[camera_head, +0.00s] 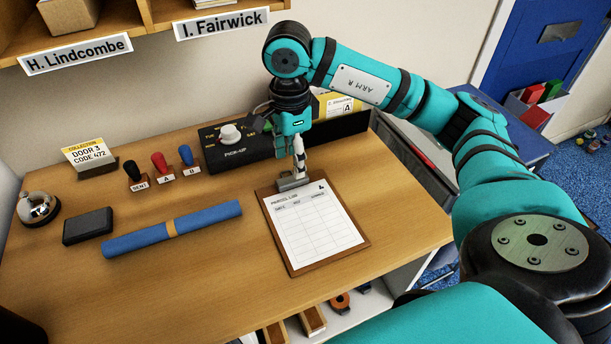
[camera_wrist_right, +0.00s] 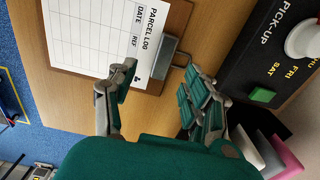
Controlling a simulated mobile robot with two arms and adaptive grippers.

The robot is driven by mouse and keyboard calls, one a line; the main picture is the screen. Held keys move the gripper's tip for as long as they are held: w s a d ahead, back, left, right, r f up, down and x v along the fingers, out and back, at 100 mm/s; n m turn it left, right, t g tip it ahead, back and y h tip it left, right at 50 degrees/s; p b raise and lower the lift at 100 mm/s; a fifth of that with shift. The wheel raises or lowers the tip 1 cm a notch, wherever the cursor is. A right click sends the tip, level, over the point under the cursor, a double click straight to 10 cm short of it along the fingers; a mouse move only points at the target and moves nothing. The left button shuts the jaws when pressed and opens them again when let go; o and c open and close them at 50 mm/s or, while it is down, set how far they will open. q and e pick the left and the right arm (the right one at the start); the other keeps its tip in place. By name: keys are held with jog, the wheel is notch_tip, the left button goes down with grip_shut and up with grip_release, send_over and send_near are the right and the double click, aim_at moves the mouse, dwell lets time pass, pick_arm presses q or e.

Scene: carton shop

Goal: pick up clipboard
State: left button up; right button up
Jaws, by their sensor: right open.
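The clipboard (camera_head: 314,228) lies flat on the wooden counter, with a brown board, a metal clip at its far edge and a white "Parcel Log" sheet. It also shows in the right wrist view (camera_wrist_right: 105,35), cut off by the top edge. My right gripper (camera_head: 300,172) points down at the clip end in the head view. In the right wrist view my right gripper (camera_wrist_right: 160,90) has its two fingers spread apart, one near the sheet's corner and one beyond the clip, with nothing held. Whether a finger touches the board cannot be told. My left gripper is out of view.
A black pick-up dial box (camera_head: 228,146) stands close behind the gripper. A blue roll (camera_head: 172,229), a black pad (camera_head: 88,226), a bell (camera_head: 38,207), several stamps (camera_head: 160,164) and a door-code sign (camera_head: 90,155) stand to the left. The counter right of the clipboard is clear.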

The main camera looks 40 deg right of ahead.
aim_at(292, 179)
jog(key=shift+w+f+p, duration=0.15)
jog(key=shift+f+p, duration=0.2)
jog(key=shift+f, duration=1.15)
jog(key=shift+w+f+p, duration=0.1)
jog(key=shift+f+p, duration=0.2)
jog(key=shift+f, duration=1.2)
grip_shut()
